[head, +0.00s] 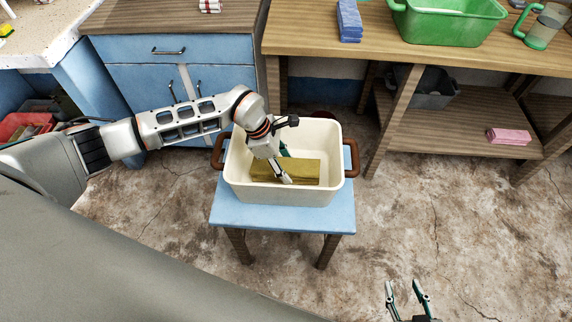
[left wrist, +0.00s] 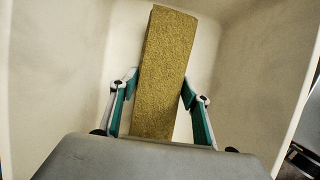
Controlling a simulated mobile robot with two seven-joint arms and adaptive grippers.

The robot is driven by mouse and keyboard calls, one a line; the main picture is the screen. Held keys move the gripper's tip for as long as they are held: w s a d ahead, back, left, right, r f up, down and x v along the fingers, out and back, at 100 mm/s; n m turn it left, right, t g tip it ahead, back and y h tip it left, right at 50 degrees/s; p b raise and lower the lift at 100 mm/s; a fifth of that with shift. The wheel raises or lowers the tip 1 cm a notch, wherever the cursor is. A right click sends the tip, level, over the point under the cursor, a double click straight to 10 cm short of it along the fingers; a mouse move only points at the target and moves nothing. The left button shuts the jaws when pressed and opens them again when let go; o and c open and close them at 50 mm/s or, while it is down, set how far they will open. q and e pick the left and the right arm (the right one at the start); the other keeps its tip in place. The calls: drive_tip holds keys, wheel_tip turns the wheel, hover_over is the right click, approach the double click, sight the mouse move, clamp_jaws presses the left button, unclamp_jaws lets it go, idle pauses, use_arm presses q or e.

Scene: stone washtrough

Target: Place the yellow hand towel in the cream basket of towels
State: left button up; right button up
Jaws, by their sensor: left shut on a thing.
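The yellow hand towel (head: 305,173), a folded olive-yellow block, is inside the cream basket (head: 275,196), below its rim. The basket has brown handles and stands on a small blue-topped stool (head: 225,216). My left gripper (head: 285,170) reaches down into the basket and is shut on the towel. In the left wrist view the towel (left wrist: 165,60) lies between the two teal-padded fingers, with cream walls around it. I cannot tell whether the towel rests on the basket's floor. No other towel is visible inside. My right gripper (head: 407,294) is open and empty above the floor at the bottom right.
A wooden bench (head: 400,46) behind holds a blue folded towel stack (head: 349,21) and a green tub (head: 447,22). A pink towel (head: 509,136) and a dark bucket (head: 428,88) are on its lower shelf. A blue cabinet (head: 130,90) stands at the back left. The floor at right is clear.

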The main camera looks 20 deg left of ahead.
use_arm(q)
drive_tip(key=o, duration=1.2)
drive_tip(key=shift+a+r, duration=0.1)
drive_tip(key=shift+r, duration=0.25)
drive_tip(key=p+v, duration=0.2)
drive_tip(key=v, duration=0.8)
drive_tip(key=shift+r, duration=0.1)
drive_tip(key=shift+s+a+r, duration=0.15)
drive_tip(key=shift+a+r, duration=0.15)
drive_tip(key=shift+r, duration=0.25)
